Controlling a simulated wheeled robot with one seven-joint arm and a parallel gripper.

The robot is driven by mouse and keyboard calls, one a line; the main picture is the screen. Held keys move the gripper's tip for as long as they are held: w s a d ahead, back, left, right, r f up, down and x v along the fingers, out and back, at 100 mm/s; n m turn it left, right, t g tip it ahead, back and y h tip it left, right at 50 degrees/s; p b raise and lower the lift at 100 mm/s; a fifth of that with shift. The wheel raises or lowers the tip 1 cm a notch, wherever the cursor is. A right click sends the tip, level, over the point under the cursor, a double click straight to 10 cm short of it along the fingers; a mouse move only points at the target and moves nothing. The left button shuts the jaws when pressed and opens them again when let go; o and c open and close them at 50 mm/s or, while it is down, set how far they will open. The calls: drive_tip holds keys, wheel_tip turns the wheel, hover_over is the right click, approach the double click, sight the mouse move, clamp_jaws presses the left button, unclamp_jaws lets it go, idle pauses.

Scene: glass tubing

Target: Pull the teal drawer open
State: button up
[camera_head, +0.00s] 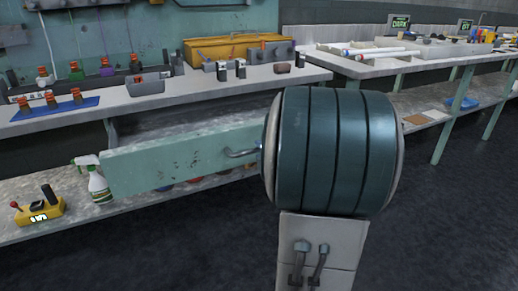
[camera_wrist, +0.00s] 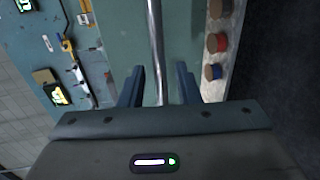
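The teal drawer (camera_head: 175,160) is under the left workbench, and its worn front panel appears to stand out from below the bench top. Its metal bar handle (camera_head: 242,153) is at the right part of the front. In the wrist view the handle (camera_wrist: 155,40) is a long shiny bar passing between the two fingers of my gripper (camera_wrist: 161,82). The fingers are open, with a gap on each side of the bar; contact is not visible. In the head view my own arm hides the gripper and the drawer's right end.
The workbench top (camera_head: 200,92) holds a yellow toolbox (camera_head: 235,47) and several small items. A spray bottle (camera_head: 92,180) and a yellow device (camera_head: 38,208) are on the lower shelf. Another bench (camera_head: 385,68) stands at the right. The dark floor (camera_head: 440,230) is clear at right.

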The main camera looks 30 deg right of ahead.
drive_tip(key=p+v, duration=0.1)
drive_tip(key=v, duration=1)
drive_tip(key=shift+s, duration=0.25)
